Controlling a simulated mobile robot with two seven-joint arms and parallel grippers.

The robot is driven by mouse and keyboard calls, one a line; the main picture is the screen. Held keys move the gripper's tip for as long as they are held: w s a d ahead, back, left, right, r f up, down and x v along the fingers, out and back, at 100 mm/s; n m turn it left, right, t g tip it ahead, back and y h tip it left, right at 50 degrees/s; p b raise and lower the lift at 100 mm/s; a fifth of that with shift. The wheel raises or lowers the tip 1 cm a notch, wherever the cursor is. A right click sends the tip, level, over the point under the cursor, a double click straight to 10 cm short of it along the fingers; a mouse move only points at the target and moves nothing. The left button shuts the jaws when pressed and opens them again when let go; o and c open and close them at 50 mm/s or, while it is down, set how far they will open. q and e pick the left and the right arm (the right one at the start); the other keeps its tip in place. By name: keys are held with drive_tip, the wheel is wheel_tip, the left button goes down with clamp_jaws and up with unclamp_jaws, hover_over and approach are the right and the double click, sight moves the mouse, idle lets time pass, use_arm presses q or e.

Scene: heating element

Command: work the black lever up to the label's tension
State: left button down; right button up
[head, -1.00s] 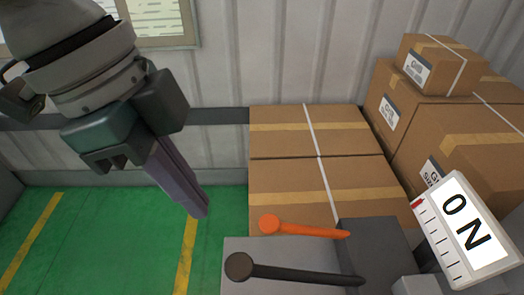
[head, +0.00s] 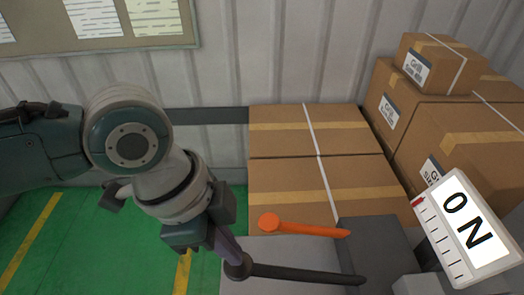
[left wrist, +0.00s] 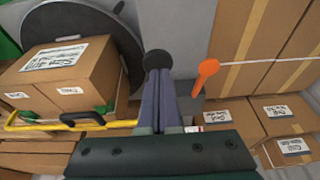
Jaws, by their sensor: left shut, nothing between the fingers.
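The black lever (head: 305,273) lies nearly level in the head view, its round knob at the left end. My left gripper (head: 236,254) is shut and empty, its fingertips at the knob. In the left wrist view the closed fingers (left wrist: 160,90) reach up to the black knob (left wrist: 157,60); I cannot tell whether they touch it. The orange lever (head: 305,229) lies just behind the black one, and its knob (left wrist: 208,68) shows right of the fingers. The tilted display (head: 465,232) reads "0 N", with a red mark at the top of its scale. My right gripper is out of view.
Cardboard boxes (head: 315,180) stand behind the levers, with more stacked boxes (head: 450,120) at the right. The levers sit at a grey block (head: 380,248). Green floor (head: 90,250) with yellow lines is open at the left.

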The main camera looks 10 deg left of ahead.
use_arm(q)
drive_tip(key=shift+f, duration=0.6)
